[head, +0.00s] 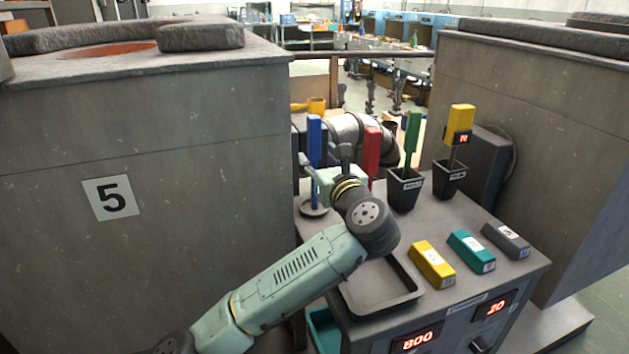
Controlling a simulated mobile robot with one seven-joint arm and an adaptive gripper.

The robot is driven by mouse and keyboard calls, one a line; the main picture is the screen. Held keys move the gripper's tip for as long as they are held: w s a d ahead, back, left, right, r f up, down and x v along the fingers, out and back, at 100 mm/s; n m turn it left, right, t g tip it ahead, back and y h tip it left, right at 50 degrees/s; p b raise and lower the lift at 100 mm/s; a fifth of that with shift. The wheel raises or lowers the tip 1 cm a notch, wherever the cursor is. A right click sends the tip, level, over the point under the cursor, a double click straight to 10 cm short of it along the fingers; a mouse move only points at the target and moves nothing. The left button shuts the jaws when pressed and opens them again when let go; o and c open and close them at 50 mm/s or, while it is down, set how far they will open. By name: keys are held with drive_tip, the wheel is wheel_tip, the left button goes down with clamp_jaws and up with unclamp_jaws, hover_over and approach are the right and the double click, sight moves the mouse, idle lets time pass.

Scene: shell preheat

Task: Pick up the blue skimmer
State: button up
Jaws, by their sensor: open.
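The blue skimmer (315,138) stands upright in the head view, at the back left of the grey cart top. Its blue handle points up, and a dark round dish shape sits below it at the cart's left edge. My gripper (322,183) is at the end of my pale green arm, close to the lower part of the blue handle. It is open. The wrist hides much of the fingers, and I cannot tell whether they touch the handle or stand around it.
A red-handled tool (372,148) stands just right of my wrist. Black cups hold a green-handled tool (412,130) and a yellow display probe (459,122). Yellow (432,262), teal (470,250) and grey (505,240) blocks lie right of an empty tray (410,295). A furnace (190,150) walls the left.

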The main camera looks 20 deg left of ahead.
sight(316, 150)
drive_tip(key=p+x, duration=0.1)
drive_tip(key=x, duration=0.1)
drive_tip(key=p+x, duration=0.1)
drive_tip(key=x, duration=0.2)
drive_tip(key=shift+w, duration=0.45)
drive_tip(key=shift+d, duration=0.1)
drive_tip(key=shift+c, duration=0.2)
clamp_jaws()
